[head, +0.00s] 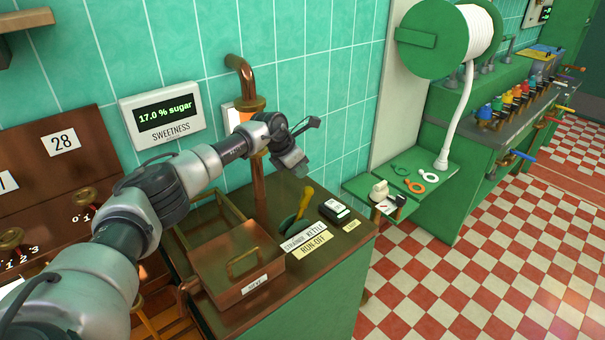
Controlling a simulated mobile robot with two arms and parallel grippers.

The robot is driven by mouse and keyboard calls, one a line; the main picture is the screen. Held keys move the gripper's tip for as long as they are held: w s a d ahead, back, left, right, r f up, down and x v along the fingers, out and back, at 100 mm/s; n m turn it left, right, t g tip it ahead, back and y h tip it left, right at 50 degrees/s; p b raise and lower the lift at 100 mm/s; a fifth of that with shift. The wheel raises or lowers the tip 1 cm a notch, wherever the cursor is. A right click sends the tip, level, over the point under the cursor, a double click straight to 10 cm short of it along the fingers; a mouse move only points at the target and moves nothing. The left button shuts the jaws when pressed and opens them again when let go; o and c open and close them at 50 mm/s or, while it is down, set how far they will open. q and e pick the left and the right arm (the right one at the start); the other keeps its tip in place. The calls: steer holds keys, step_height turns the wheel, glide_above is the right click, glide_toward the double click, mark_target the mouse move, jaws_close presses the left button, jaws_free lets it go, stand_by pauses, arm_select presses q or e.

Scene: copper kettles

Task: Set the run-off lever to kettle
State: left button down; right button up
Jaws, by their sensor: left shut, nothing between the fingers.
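The run-off lever (304,201) has a yellow handle on a dark green base and stands on the copper-brown top of a green cabinet. Its handle points up and leans a little to the right. In front of it are a white plate reading STRAINER and KETTLE (303,238) and a cream RUN-OFF plate (313,244). I cannot tell for certain which setting the lever is at. My left gripper (294,162) is shut and empty, above and behind the lever, apart from it. My right gripper is not in view.
A copper pipe (259,180) rises behind the lever. A brown box with a brass handle (238,275) stands left of it, and a small black-and-white device (335,210) lies to its right. A sweetness display (163,113) reads 17.0 % sugar. Checkered floor (430,285) is clear at right.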

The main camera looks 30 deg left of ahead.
arm_select(q)
steer(key=r, duration=0.1)
steer(key=r+p, duration=0.1)
steer(key=r, duration=0.1)
steer(key=a+r+p, duration=0.1)
steer(key=r, duration=0.1)
steer(key=shift+s+r, duration=0.25)
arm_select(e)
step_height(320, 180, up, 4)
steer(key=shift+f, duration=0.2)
